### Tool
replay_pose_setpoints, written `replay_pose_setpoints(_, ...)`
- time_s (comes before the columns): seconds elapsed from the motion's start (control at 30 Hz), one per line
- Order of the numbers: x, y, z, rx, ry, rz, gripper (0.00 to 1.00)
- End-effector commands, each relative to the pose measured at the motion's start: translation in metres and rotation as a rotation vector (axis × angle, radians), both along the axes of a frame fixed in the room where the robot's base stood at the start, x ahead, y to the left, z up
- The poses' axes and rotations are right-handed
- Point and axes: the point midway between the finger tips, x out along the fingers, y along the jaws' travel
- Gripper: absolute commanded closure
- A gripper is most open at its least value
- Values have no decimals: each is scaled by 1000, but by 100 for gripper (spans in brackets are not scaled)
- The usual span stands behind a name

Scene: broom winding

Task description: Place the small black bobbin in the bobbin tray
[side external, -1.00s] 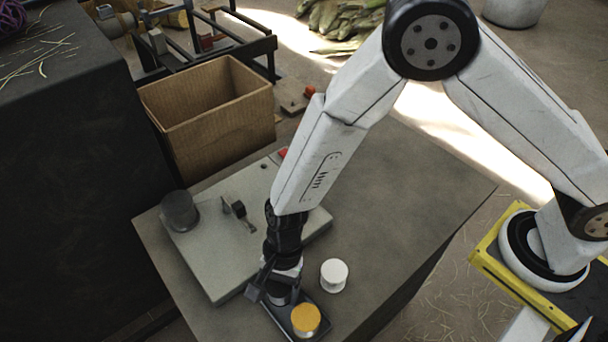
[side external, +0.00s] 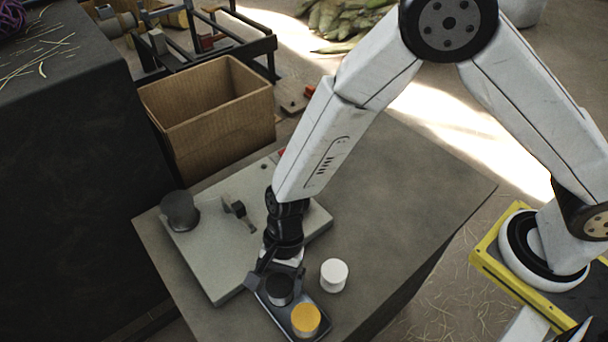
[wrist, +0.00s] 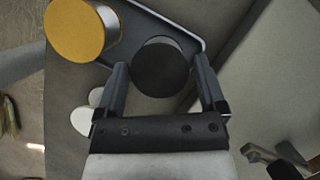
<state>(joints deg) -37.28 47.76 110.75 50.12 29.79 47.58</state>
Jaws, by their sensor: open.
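The small black bobbin (side external: 279,288) stands upright in the bobbin tray (side external: 321,327), at the end nearer my arm. In the wrist view, the black bobbin (wrist: 160,69) shows its dark round top between my fingers, with the tray rim (wrist: 165,19) behind it. My gripper (side external: 273,278) is open around or just above the bobbin; in the wrist view, my gripper (wrist: 160,82) has a finger on each side with gaps to the bobbin. The orange-topped bobbin (side external: 305,319) stands in the same tray, beside the black one.
A white bobbin (side external: 334,274) stands on the table right of the tray. A grey board (side external: 205,258) with a dark grey cylinder (side external: 180,211) and a small bracket lies to the left. A cardboard box (side external: 225,120) stands behind. The table's right side is clear.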

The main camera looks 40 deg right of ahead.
Motion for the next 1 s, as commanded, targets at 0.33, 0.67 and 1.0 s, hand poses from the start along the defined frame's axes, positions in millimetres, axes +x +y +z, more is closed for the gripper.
replay_pose_setpoints(0.33,11,-15,45,2,-2,-1,11)
replay_pose_setpoints(0.67,19,-27,81,2,-1,-1,11)
replay_pose_setpoints(1.0,20,-31,90,-1,1,-1,11)
